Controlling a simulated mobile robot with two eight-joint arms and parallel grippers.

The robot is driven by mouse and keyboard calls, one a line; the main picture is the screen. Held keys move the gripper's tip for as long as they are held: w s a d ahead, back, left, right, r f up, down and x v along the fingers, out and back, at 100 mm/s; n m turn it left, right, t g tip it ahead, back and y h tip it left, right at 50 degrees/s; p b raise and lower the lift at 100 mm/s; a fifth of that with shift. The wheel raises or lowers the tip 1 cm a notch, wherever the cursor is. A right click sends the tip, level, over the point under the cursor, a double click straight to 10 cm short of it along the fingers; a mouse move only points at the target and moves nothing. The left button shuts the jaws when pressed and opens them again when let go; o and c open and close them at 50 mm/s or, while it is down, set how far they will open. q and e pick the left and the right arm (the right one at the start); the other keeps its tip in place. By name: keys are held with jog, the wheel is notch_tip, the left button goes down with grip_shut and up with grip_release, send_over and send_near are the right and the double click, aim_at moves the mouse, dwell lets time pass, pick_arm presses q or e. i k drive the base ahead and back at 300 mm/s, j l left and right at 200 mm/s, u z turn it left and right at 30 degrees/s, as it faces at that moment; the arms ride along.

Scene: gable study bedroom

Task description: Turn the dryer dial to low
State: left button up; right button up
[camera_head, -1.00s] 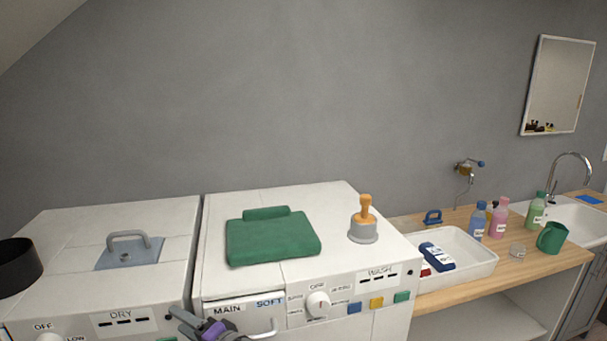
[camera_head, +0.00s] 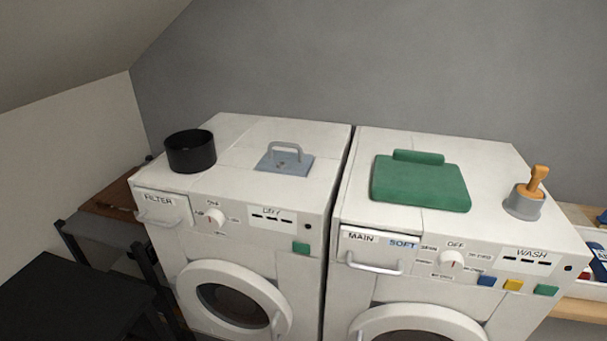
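The dryer (camera_head: 250,232) is the left white machine, labelled DRY. Its dial (camera_head: 216,217) is a round white knob with a red mark, on the front panel between the FILTER drawer (camera_head: 162,207) and the DRY display (camera_head: 272,216). OFF is printed above the dial; smaller labels at its sides are too small to read surely. The red mark's exact direction is hard to tell. A green button (camera_head: 301,248) sits below the display. Neither of my grippers shows in the head view now.
A black pot (camera_head: 190,152) and a grey handled plate (camera_head: 285,161) rest on the dryer. Dark furniture (camera_head: 75,295) stands at left.

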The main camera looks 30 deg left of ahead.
aim_at(214, 219)
jog(key=u, duration=1.75)
